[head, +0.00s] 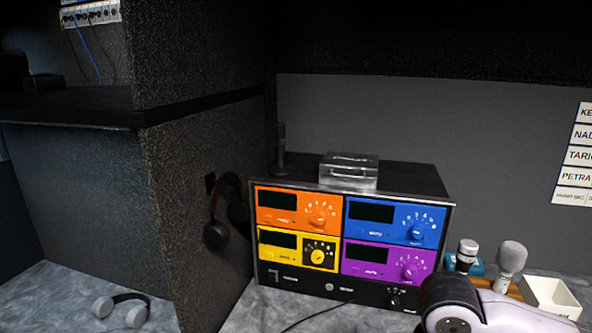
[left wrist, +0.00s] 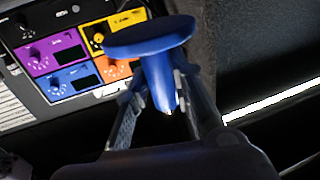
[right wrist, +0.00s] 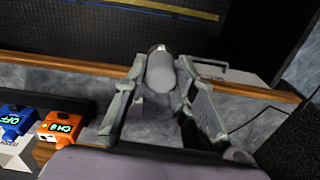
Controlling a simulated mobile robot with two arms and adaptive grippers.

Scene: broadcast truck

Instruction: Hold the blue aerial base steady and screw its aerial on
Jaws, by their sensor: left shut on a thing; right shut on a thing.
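In the left wrist view, my left gripper (left wrist: 152,112) is shut on the stem of the blue aerial base (left wrist: 150,40). The base has a wide round disc, turned towards the upper side of the picture, and a thick stem between the fingers. In the right wrist view, my right gripper (right wrist: 160,90) is shut on a grey, round-ended cylinder (right wrist: 160,72), seen nearly end-on. I cannot tell from its shape whether this is the aerial. The two held things do not appear together in any view. Neither gripper's fingertips show in the head view.
A black rack (head: 430,180) with orange, blue, yellow and purple units stands against the wall, a clear case (head: 348,171) on top. Two microphones (head: 512,256) and a white tray (head: 550,297) are at right. Headphones (head: 122,308) lie at left. Blue (right wrist: 15,122) and orange (right wrist: 62,129) packs are near my right gripper.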

